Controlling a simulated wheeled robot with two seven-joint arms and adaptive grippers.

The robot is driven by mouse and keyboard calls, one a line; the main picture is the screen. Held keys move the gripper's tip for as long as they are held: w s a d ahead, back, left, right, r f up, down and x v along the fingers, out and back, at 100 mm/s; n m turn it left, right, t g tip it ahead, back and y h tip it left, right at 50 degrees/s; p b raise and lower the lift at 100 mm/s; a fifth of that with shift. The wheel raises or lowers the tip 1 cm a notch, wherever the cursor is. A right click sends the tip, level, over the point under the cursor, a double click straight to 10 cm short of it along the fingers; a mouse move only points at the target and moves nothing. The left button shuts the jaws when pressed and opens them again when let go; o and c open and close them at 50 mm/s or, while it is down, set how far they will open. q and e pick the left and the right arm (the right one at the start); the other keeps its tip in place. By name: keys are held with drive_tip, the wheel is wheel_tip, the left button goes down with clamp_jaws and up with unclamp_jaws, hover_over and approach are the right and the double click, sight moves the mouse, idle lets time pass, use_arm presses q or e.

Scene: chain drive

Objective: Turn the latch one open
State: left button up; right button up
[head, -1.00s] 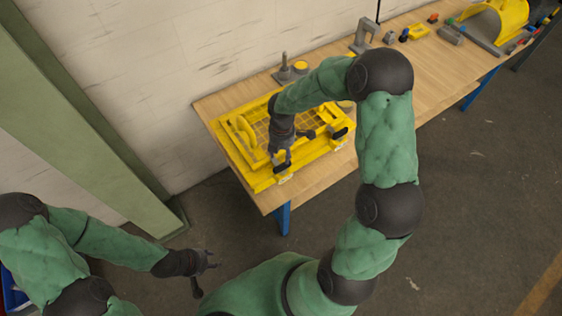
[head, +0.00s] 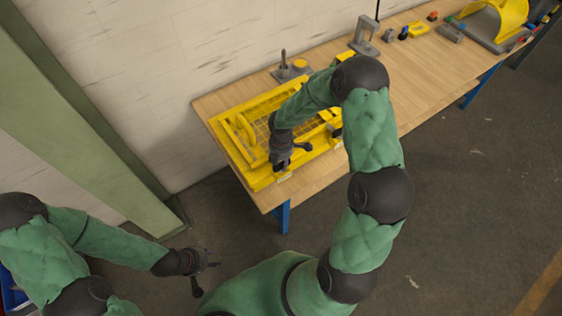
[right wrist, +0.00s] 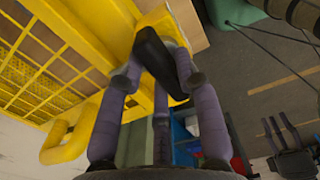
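The yellow guard panel (head: 237,154) with its mesh lies on the near left end of the bench. My right gripper (head: 279,166) is low over the panel's front edge, at a latch. In the right wrist view a black latch handle (right wrist: 158,55) on a yellow mount (right wrist: 172,22) stands tilted between the purple fingers of my right gripper (right wrist: 158,62). The fingers bend inward around the handle; whether they press on it cannot be told. The head view hides this latch behind the gripper. My left gripper (head: 209,266) is open and empty, away from the bench.
A yellow handle (right wrist: 63,142) rises from the panel beside the fingers. A grey post fixture (head: 284,66) and a grey clamp-like stand (head: 364,36) are behind. A curved yellow cover (head: 503,20) stands far right. The bench middle (head: 430,75) is mostly clear.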

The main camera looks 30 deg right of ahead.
clamp_jaws()
drive_tip(key=m+b, duration=0.2)
drive_tip(key=m, duration=0.1)
drive_tip(key=shift+d+f+b, duration=0.1)
drive_tip(key=shift+f+b, duration=0.05)
drive_tip(key=shift+b, duration=0.15)
drive_tip(key=m+b, duration=0.3)
drive_tip(key=m, duration=0.2)
drive_tip(key=shift+d+m+b, duration=0.1)
drive_tip(key=shift+m+b, duration=0.2)
drive_tip(key=m+b, duration=0.3)
drive_tip(key=m, duration=0.2)
drive_tip(key=shift+s, duration=0.15)
drive_tip(key=shift+d+m+b, duration=0.1)
drive_tip(key=shift+m+b, duration=0.85)
drive_tip(key=shift+m, duration=1.15)
